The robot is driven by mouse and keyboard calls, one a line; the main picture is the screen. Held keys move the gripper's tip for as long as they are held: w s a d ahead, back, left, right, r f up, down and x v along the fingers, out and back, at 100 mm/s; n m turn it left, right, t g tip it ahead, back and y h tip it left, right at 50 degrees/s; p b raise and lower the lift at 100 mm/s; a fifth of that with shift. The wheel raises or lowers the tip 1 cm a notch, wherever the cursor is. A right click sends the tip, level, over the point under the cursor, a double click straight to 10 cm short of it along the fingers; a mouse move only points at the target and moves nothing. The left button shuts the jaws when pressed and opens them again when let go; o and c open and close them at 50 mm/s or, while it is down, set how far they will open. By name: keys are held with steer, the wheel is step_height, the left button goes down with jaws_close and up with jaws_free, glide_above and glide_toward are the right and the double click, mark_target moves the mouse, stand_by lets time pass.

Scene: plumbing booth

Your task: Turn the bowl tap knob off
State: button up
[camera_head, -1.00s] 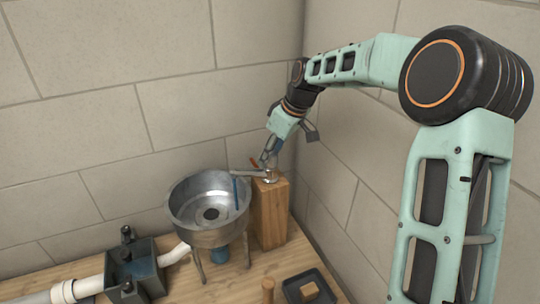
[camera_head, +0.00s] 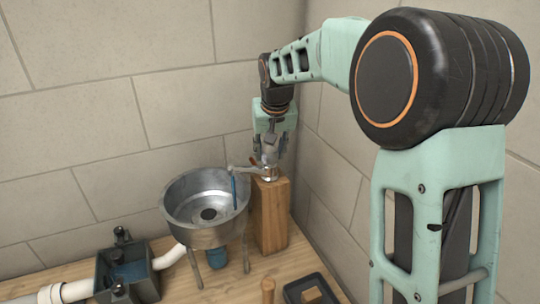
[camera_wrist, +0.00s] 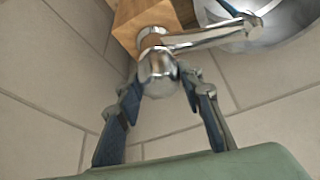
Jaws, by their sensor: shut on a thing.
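The chrome tap (camera_head: 268,173) stands on an upright wooden block (camera_head: 271,215). Its spout (camera_head: 240,168) reaches left over the metal bowl (camera_head: 185,222). A blue stream (camera_head: 234,190) hangs from the spout into the bowl. My gripper (camera_head: 267,157) points down at the tap from above. In the wrist view my gripper (camera_wrist: 162,85) has its fingers on either side of the rounded chrome knob (camera_wrist: 157,72) and is shut on it. The exact finger contact is partly hidden in the head view.
A dark box with blue water (camera_head: 128,268) and a white pipe (camera_head: 68,291) stand at lower left. Walls close in behind and right of the tap.

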steer(key=shift+m+h+b, duration=0.4)
steer(key=shift+m+h, duration=0.4)
steer(key=shift+m, duration=1.1)
steer(key=o, duration=1.2)
steer(key=shift+c, duration=0.2)
steer(key=v, duration=1.2)
steer(key=shift+w+a, duration=0.1)
